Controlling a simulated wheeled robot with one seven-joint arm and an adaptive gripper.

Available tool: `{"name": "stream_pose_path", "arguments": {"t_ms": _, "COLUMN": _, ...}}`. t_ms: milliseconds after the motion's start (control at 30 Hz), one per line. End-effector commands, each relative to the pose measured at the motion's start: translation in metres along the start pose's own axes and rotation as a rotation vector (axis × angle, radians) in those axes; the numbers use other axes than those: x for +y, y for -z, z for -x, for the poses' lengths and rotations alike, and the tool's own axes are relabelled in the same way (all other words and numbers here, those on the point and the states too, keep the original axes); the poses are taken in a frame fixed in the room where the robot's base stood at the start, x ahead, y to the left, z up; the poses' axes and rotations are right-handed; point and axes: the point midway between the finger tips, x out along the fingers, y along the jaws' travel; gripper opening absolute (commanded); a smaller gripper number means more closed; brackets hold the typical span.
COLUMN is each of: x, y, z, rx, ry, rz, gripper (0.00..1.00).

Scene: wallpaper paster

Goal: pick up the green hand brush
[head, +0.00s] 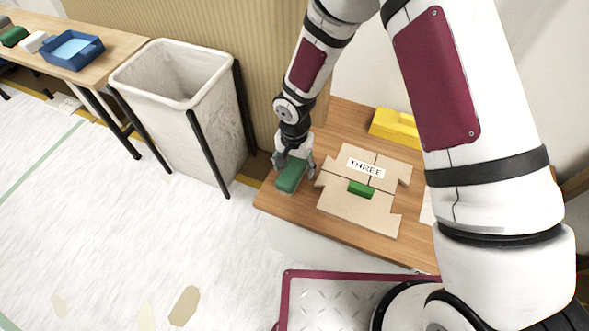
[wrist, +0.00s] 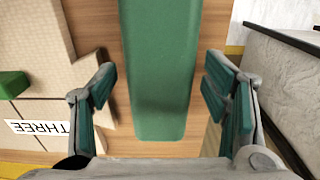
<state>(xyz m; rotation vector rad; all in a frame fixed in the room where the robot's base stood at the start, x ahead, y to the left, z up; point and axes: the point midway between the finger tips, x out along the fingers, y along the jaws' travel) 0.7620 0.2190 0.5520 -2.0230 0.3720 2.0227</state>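The green hand brush (head: 291,176) lies near the left edge of a small wooden table (head: 275,203) in the head view. In the wrist view the green brush (wrist: 160,70) runs from the top edge down between my fingers. My gripper (head: 292,163) is at the brush's far end, over the table. In the wrist view my gripper (wrist: 165,100) is open, one finger on each side of the brush, with a gap on both sides. Whether the brush has bristles underneath is hidden.
A beige board (head: 350,205) marked THREE, with a small green block (head: 361,190) on it, lies right of the brush. A yellow object (head: 395,127) is behind. A white bin (head: 180,100) stands left; a blue tray (head: 73,50) sits on a farther table.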

Motion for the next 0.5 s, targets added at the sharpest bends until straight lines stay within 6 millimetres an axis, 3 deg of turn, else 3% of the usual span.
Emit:
{"name": "stream_pose_path", "arguments": {"t_ms": 33, "x": 0.0001, "y": 0.0001, "z": 0.0001, "rx": 0.000, "ry": 0.000, "rz": 0.000, "gripper": 0.54}}
{"name": "stream_pose_path", "arguments": {"t_ms": 200, "x": 0.0002, "y": 0.0001, "z": 0.0001, "rx": 0.000, "ry": 0.000, "rz": 0.000, "gripper": 0.16}}
{"name": "stream_pose_path", "arguments": {"t_ms": 500, "x": 0.0001, "y": 0.0002, "z": 0.0008, "rx": 0.000, "ry": 0.000, "rz": 0.000, "gripper": 0.14}}
